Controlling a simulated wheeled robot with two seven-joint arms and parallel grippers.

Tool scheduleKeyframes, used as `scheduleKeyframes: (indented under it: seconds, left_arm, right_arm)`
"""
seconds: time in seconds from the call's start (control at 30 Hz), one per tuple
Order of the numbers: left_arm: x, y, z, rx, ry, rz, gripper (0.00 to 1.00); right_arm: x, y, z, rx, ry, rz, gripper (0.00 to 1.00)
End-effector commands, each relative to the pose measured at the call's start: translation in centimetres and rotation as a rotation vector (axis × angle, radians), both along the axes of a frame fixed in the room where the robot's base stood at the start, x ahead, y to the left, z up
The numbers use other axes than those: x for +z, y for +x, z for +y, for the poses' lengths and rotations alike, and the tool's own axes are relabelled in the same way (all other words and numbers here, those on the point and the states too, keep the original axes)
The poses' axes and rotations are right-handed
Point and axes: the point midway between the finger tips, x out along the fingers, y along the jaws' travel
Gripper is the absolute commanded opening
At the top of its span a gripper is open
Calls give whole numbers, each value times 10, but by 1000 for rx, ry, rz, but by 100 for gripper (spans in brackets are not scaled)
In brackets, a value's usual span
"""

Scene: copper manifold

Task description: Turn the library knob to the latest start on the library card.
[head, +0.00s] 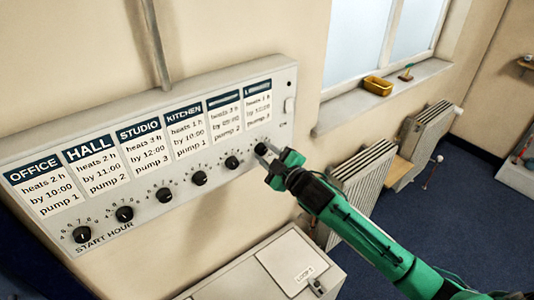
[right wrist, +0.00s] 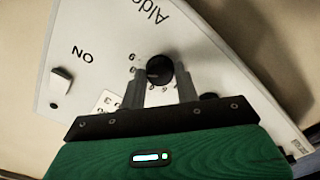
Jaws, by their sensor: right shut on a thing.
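The rightmost card (head: 257,104) on the wall panel has a heading that seems to start with L. Its text is small and blurred, roughly "heats 2 h, by 11:00". The black knob (head: 262,149) below it is the library knob by position. My right gripper (head: 268,157) is at this knob. In the right wrist view the knob (right wrist: 159,69) sits between the two fingers of my right gripper (right wrist: 160,88), which is shut on it. The fingers cover some of the dial numbers, and I cannot read the pointer. My left gripper is not in view.
The panel (head: 285,130) also carries several other cards and black knobs (head: 232,162) to the left. A grey cabinet (head: 240,283) stands below, and a radiator (head: 360,185) is to the right under the windowsill.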

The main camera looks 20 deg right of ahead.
Motion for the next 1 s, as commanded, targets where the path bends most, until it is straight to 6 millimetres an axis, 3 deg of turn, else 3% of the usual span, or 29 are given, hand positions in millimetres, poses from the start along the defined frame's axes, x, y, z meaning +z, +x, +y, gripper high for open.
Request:
scheduleKeyframes:
  seconds: [0.4,1.0]
  left_arm:
    - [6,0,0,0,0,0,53]
    - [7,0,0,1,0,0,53]
  right_arm:
    - [-1,0,0,-1,246,91,9]
    - [-1,0,0,-1,312,116,9]
